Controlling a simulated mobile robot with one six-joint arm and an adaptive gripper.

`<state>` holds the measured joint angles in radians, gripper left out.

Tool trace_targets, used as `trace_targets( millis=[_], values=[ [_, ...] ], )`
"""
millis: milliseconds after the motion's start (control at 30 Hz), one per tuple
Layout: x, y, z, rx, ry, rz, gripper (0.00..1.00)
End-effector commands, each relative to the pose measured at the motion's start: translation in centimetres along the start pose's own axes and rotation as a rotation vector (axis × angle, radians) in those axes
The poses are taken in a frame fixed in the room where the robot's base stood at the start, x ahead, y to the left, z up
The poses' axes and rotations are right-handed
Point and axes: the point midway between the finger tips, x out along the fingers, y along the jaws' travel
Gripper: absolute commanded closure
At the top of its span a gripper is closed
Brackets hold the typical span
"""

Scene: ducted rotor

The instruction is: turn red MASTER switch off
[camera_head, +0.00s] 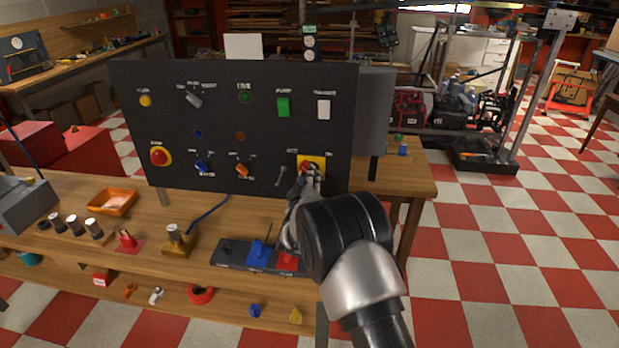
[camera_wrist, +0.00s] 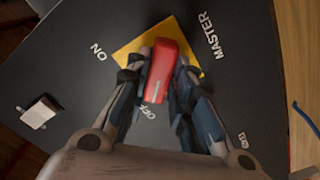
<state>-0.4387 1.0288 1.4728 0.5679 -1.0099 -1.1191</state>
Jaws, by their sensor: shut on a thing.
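The red MASTER switch (camera_wrist: 161,70) sits on a yellow plate (camera_wrist: 127,51) marked MASTER, ON and OFF. In the wrist view its red handle lies between my two fingers, its lower end close to the OFF label and the ON label off to the left. My gripper (camera_wrist: 158,88) is shut on the handle from both sides. In the head view the switch (camera_head: 306,166) is at the lower right of the black panel (camera_head: 222,112), partly hidden by my gripper (camera_head: 309,176). I cannot tell which end of the handle is its pointer.
A grey toggle lever (camera_head: 281,176) is just left of the switch; a white one (camera_wrist: 38,112) shows in the wrist view. An orange knob (camera_head: 242,170) and a red button (camera_head: 159,157) are farther left.

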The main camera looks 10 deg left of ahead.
Motion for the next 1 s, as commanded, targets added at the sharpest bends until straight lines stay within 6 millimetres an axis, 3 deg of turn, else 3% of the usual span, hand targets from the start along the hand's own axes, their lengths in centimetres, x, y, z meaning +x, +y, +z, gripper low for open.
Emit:
trace_targets(
  millis=[400,433,500,733,1000],
  values=[
    [0.04,0.10,-0.09,-0.012,0.002,0.002,1.00],
    [0.04,0.11,-0.10,-0.012,0.002,0.002,0.78],
    [0.04,0.11,-0.09,-0.011,0.002,0.002,0.73],
    [0.02,0.06,-0.04,-0.009,0.001,0.001,0.58],
    [-0.01,0.01,-0.02,-0.009,0.000,0.000,0.58]
  ],
)
